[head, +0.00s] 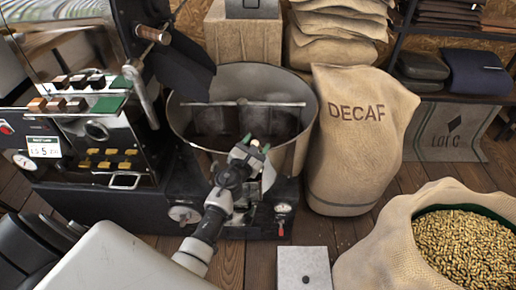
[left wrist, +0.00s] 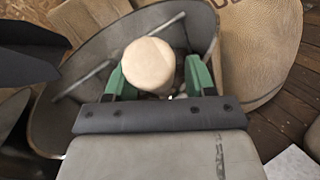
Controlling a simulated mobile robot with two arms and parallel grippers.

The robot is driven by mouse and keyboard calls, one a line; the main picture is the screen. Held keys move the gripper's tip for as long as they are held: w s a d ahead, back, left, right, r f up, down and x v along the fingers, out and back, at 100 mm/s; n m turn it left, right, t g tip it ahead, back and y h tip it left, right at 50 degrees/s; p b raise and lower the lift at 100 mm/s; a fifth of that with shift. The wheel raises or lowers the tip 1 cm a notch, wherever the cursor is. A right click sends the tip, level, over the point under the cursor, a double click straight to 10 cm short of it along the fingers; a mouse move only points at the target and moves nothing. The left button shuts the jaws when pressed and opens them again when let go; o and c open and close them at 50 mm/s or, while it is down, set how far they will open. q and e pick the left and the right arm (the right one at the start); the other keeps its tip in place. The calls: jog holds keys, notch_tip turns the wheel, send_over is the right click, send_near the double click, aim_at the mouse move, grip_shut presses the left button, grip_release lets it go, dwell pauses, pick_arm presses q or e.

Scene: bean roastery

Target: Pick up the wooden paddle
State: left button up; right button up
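The wooden paddle shows only as a pale, round-ended handle (left wrist: 148,65) in the left wrist view, its end facing the camera. In the head view a small pale tip (head: 255,142) shows at my left gripper (head: 252,151). The gripper is at the front rim of the round metal drum (head: 182,118). In the left wrist view its green fingers (left wrist: 157,82) stand on both sides of the handle. I cannot tell whether they press on it. The rest of the paddle is hidden. My right gripper is not in view.
A roasting machine (head: 70,165) stands left of the drum. A DECAF sack (head: 355,150) stands close on its right. An open sack of beans (head: 395,235) is at front right, and a pale flat block (head: 304,262) lies on the wooden floor. Stacked sacks stand behind.

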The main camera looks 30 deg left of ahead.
pick_arm(q)
jog(key=c, duration=0.9)
notch_tip(320, 180, up, 10)
jog(key=p, duration=0.9)
jog(key=shift+p, duration=0.35)
